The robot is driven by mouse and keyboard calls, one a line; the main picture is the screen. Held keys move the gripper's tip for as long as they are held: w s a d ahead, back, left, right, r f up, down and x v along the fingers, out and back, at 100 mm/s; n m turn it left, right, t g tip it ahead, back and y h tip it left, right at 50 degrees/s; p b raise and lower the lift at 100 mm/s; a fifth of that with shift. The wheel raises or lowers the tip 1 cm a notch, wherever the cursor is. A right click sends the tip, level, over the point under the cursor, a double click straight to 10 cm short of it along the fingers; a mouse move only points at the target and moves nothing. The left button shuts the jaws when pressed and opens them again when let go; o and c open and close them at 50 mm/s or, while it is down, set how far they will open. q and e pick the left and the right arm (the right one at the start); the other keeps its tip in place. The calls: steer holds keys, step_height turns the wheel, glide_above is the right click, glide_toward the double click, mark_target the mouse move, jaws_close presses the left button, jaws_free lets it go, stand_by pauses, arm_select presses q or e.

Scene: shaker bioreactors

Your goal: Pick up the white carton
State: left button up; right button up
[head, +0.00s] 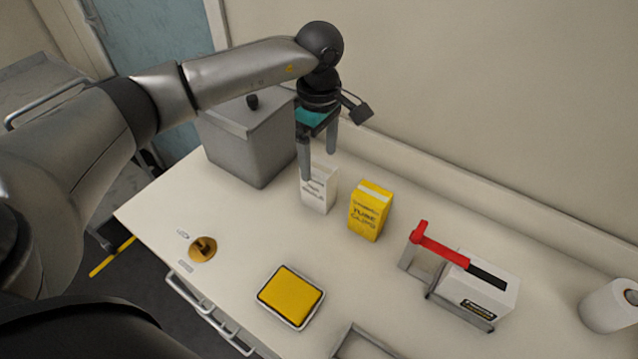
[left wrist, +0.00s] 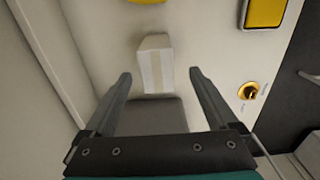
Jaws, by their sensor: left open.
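The white carton (head: 318,192) stands upright on the bench, left of a yellow carton and in front of a grey lidded box. In the left wrist view the white carton (left wrist: 156,66) is seen from above, just beyond the fingertips and roughly midway between them. My left gripper (head: 318,164) is open and empty, pointing down above the carton; one finger hides part of its upper edge in the head view. The two open fingers also show in the left wrist view (left wrist: 160,73). I cannot tell whether either finger touches the carton. My right gripper is not in view.
The yellow carton (head: 369,211) stands close to the right. The grey box (head: 247,140) is close behind on the left. A yellow-filled tray (head: 291,297), a brass piece (head: 202,249), a red-handled device (head: 470,289) and a paper roll (head: 609,306) are farther off. Bench space in front is clear.

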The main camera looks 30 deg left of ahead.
mark_target(319, 181)
arm_select(q)
steer(key=f, duration=0.8)
steer(key=shift+w+a+f, duration=0.1)
steer(key=shift+w+f, duration=0.05)
steer(key=shift+w, duration=0.1)
jaws_close()
stand_by(0.5)
